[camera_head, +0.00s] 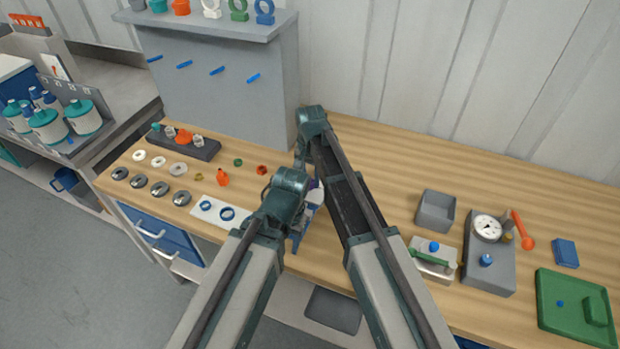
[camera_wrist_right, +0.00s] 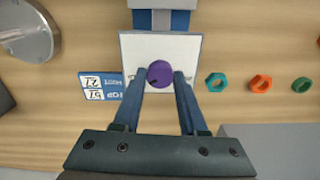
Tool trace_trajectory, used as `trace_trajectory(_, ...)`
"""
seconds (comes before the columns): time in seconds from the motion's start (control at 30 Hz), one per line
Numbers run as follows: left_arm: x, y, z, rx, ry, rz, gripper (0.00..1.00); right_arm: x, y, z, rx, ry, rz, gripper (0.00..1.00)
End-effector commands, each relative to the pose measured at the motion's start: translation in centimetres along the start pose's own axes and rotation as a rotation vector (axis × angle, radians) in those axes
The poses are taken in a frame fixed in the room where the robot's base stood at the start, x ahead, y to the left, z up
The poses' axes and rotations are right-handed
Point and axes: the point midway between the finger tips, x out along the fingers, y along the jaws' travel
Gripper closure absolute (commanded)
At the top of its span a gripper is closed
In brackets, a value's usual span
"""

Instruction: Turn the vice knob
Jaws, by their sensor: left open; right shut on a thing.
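The purple vice knob (camera_wrist_right: 159,73) sits in front of a square white plate (camera_wrist_right: 133,50) in the right wrist view. The blue vice body (camera_wrist_right: 180,20) shows behind the plate. My right gripper (camera_wrist_right: 160,76) has one finger on each side of the knob and is shut on it. In the head view the vice (camera_head: 297,240) is mostly hidden by my arms, with only blue and white parts showing. My left gripper (camera_head: 285,192) is open, low over the bench beside the vice. Its fingertips are mostly hidden behind its own wrist.
A blue-and-white label (camera_wrist_right: 101,87) lies left of the plate. Coloured nuts (camera_wrist_right: 261,83) lie to its right. A grey gauge block (camera_head: 488,260), a grey bin (camera_head: 435,211) and a green tray (camera_head: 575,330) occupy the bench's right side. A grey panel (camera_head: 225,105) stands behind.

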Motion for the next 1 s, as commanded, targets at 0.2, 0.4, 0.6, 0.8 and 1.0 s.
trace_trajectory(0.2,0.0,0.0,0.0,0.0,0.0,0.0,0.5,0.0,0.0,-0.02,0.017,0.0,0.0,1.0)
trace_trajectory(0.4,0.0,0.0,0.0,0.0,0.0,0.0,0.5,0.0,0.0,-0.02,0.017,0.0,0.0,1.0)
trace_trajectory(0.6,0.0,0.0,0.0,0.0,0.0,0.0,0.5,0.0,0.0,-0.01,0.017,0.0,0.0,0.42)
trace_trajectory(0.8,0.0,0.0,0.0,0.0,0.0,0.0,0.5,0.0,0.01,-0.01,0.016,0.0,0.0,0.28)
trace_trajectory(1.0,-0.07,-0.01,0.0,0.0,0.0,0.0,0.5,-0.07,0.0,0.0,0.015,0.0,0.0,0.28)
